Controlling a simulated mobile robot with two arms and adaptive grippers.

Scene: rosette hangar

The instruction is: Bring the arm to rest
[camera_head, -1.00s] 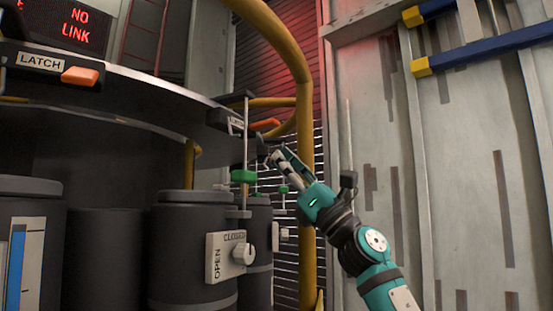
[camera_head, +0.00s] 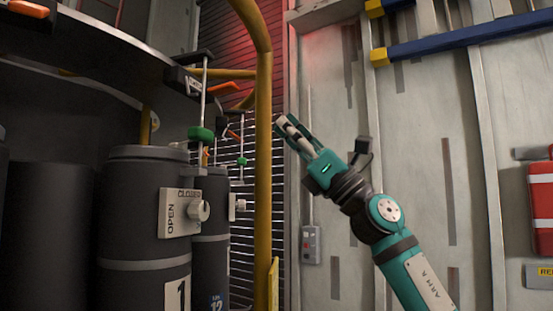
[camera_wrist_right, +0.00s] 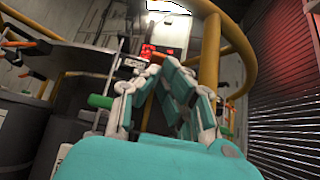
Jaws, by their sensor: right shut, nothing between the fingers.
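My right arm, teal and dark grey, rises from the lower right in the head view. Its gripper (camera_head: 283,125) is shut and empty, held in the air in front of the pale wall panels, just right of the yellow post. The gripper also shows in the right wrist view (camera_wrist_right: 167,66), its fingers pointing up and away, with nothing between them. It appears apart from everything around it. My left gripper is in neither view.
A yellow post (camera_head: 264,150) stands left of the gripper. Dark canisters (camera_head: 145,215) with an OPEN/CLOSED knob plate (camera_head: 178,212) and a green-handled rod (camera_head: 200,134) are further left. A blue bar (camera_head: 460,45) and red cylinder (camera_head: 541,192) are at right.

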